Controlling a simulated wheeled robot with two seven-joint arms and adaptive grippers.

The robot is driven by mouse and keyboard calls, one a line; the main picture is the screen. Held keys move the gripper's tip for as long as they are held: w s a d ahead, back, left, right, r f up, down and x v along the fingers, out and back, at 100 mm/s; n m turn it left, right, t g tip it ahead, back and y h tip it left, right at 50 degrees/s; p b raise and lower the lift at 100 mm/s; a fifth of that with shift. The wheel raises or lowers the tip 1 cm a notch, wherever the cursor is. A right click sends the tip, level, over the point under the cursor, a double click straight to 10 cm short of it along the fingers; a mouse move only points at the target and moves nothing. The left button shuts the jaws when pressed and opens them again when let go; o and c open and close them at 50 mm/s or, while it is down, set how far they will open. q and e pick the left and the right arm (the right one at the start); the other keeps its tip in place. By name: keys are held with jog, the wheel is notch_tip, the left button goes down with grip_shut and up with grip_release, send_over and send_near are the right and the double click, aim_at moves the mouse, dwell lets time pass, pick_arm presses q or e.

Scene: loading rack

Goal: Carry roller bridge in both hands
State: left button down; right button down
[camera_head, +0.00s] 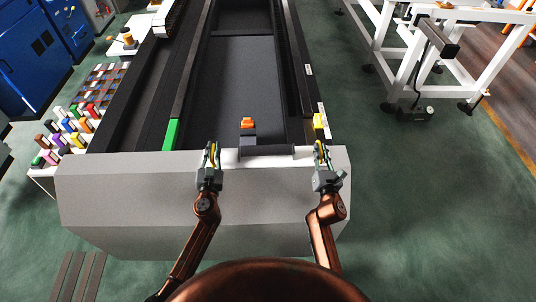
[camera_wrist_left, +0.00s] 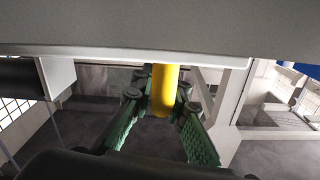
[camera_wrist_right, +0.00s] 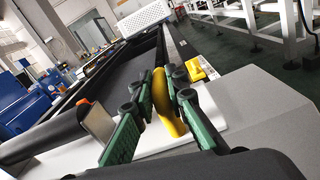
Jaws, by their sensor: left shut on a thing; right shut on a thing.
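My left gripper (camera_head: 212,150) and my right gripper (camera_head: 320,152) are at the near end of the long rack, one at each side of a dark roller (camera_head: 268,152), which I take to be the roller bridge. In the left wrist view, green fingers (camera_wrist_left: 158,125) close around an upright yellow grip (camera_wrist_left: 163,88). In the right wrist view, green fingers (camera_wrist_right: 165,118) are shut on a curved yellow grip (camera_wrist_right: 163,100). The dark roller also shows in the right wrist view (camera_wrist_right: 50,132), with a metal end plate (camera_wrist_right: 98,122). How the grips join the roller is hidden.
The rack's grey front housing (camera_head: 130,190) lies beneath the grippers. An orange-topped part (camera_head: 248,123) and a yellow block (camera_head: 319,120) sit just beyond. Several coloured blocks (camera_head: 75,125) stand at left. A white frame (camera_head: 400,70) is at right; the green floor (camera_head: 430,210) is clear.

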pick_arm(q)
jog(key=shift+r, duration=0.2)
pick_arm(e)
jog(key=shift+r, duration=0.15)
